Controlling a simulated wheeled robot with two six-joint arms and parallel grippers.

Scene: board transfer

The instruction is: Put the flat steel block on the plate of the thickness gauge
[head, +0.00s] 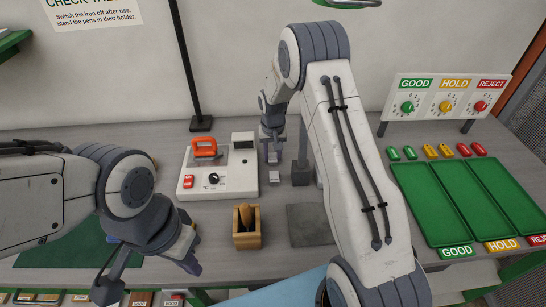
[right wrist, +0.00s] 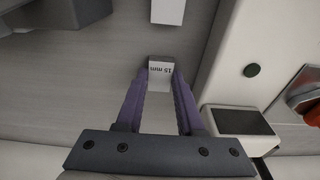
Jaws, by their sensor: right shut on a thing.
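My right gripper (head: 272,143) is shut on a small steel block (right wrist: 160,68) marked "15 mm", gripped between the purple fingertips in the right wrist view. In the head view this block (head: 273,158) shows just under the fingers. A second pale block (head: 273,185) lies on the bench nearer me; it also shows at the top of the right wrist view (right wrist: 168,11). A dark grey stand with a block-like base (head: 301,176), apparently the thickness gauge, is just right of my gripper, partly hidden by my arm. My left gripper (head: 190,262) is low at left; its fingers are unclear.
A white station (head: 245,180) with an orange-handled part (head: 204,148) stands close on the left. A wooden holder (head: 247,242) and a grey mat (head: 308,238) lie nearer me. Green trays (head: 431,232) are at right, below a GOOD/HOLD/REJECT panel (head: 443,97).

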